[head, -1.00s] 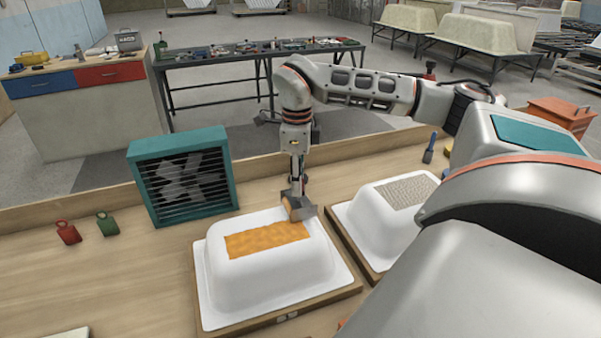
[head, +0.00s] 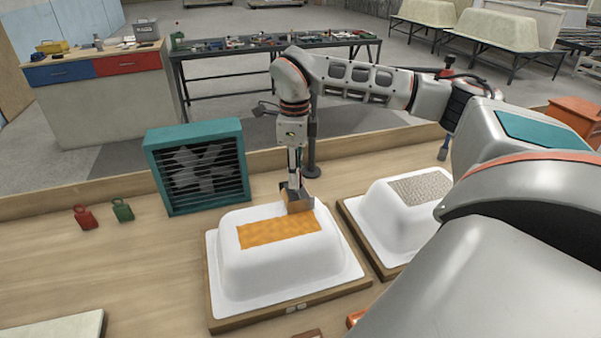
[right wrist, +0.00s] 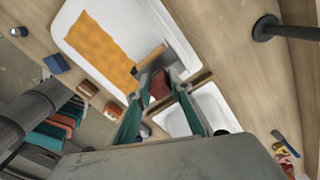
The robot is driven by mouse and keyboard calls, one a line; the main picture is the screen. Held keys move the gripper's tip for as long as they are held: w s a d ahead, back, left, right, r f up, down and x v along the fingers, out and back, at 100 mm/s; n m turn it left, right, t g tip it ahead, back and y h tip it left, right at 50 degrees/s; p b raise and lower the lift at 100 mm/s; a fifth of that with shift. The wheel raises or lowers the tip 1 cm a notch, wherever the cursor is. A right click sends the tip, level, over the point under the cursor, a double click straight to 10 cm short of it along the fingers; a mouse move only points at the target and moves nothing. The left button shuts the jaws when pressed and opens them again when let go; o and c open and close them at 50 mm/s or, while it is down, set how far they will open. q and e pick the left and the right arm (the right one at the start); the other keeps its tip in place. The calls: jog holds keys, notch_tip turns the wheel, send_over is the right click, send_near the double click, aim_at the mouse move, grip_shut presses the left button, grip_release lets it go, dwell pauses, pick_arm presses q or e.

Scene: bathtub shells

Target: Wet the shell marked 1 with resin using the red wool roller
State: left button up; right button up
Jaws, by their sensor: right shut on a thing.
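A white tub shell (head: 285,265) sits on a wooden board in the middle of the bench, with a glossy orange patch (head: 280,231) on its top. A second white shell (head: 375,225) with a grey speckled patch (head: 420,187) stands to its right. I cannot read a number on either. My right gripper (head: 294,186) is at the far edge of the first shell's top, shut on a tool. In the right wrist view the gripper (right wrist: 160,100) has a red-brown block (right wrist: 160,86) between its fingers and a tan bar (right wrist: 150,57) beyond, beside the orange patch. The wool is not clearly visible. My left gripper is out of view.
A teal fan box (head: 197,165) stands behind and left of the first shell. A dark post (head: 312,150) stands behind my gripper. The bench left of the shell is mostly clear.

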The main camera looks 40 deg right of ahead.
jog(key=shift+w+a, duration=0.75)
jog(key=shift+a, duration=0.8)
jog(key=shift+w+a, duration=0.75)
jog(key=shift+a, duration=0.8)
jog(key=shift+w+a, duration=0.75)
jog(key=shift+a, duration=0.8)
jog(key=shift+w+a+f, duration=0.1)
jog(key=shift+w+a, duration=0.4)
jog(key=shift+a, duration=0.55)
jog(key=shift+w+a+r, duration=0.1)
jog(key=shift+w+a, duration=0.35)
jog(key=shift+a, duration=0.55)
jog(key=shift+w+a+f, duration=0.1)
jog(key=shift+w+a, duration=0.4)
jog(key=shift+a, duration=0.55)
notch_tip(320, 180, up, 6)
